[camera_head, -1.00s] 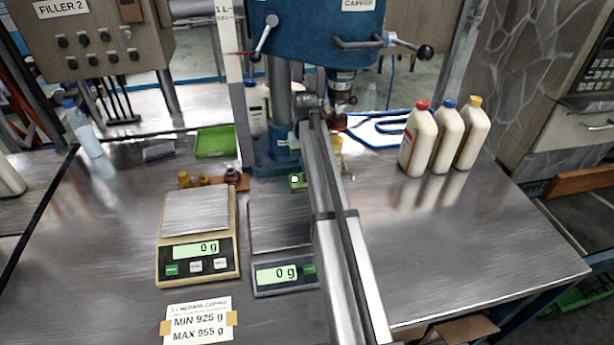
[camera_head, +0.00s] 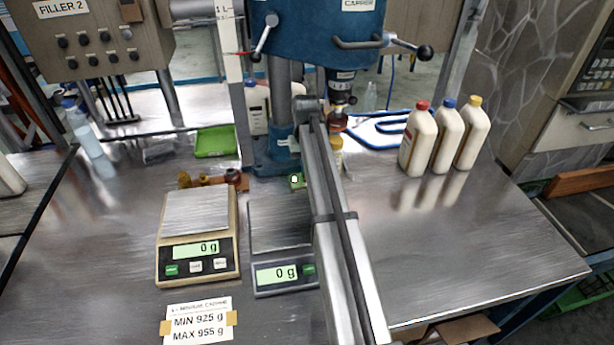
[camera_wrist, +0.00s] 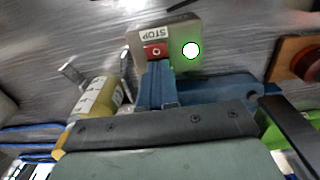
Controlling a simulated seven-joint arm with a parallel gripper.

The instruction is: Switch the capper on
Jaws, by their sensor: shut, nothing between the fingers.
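The capper (camera_head: 315,35) is the blue machine at the top centre of the head view, with a label on its front. Its switch box (camera_head: 298,182) sits at the column's foot, partly behind my arm. In the wrist view the box (camera_wrist: 135,42) shows a red STOP button (camera_wrist: 152,51) and a bright white disc with a green glow (camera_wrist: 191,50). My gripper (camera_wrist: 157,64) is shut and empty, its tips close to the STOP button's edge; contact cannot be told. In the head view my arm hides the tips.
Two scales (camera_head: 197,245) (camera_head: 283,272) reading 0 g stand left of my arm. Three capped bottles (camera_head: 419,142) (camera_head: 447,135) (camera_head: 472,135) stand to the right. A green tray (camera_head: 215,141) and small caps lie behind the scales. The right front tabletop is clear.

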